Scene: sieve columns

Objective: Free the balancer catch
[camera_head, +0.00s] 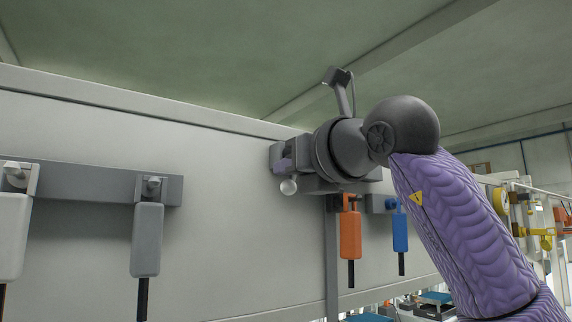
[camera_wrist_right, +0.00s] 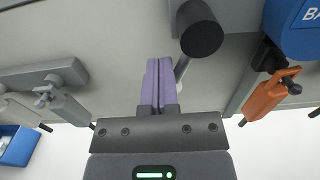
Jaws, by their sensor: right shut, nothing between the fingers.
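My right gripper (camera_head: 281,164) is raised against the upper part of the pale wall panel in the head view. Its purple fingers are shut and empty in the right wrist view (camera_wrist_right: 158,85). In the right wrist view a dark cylinder (camera_wrist_right: 202,38) with a thin rod lies just right of the fingertips. A blue housing with the letters "BA" (camera_wrist_right: 297,30) is cut off at the upper right. I cannot tell which part is the catch. My left gripper is not in view.
An orange tool (camera_head: 350,235) and a blue tool (camera_head: 400,232) hang right of the gripper. A grey tool (camera_head: 147,240) hangs from a grey rail (camera_head: 85,182) at left. The pale panel (camera_head: 240,240) is bare between the grey and orange tools.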

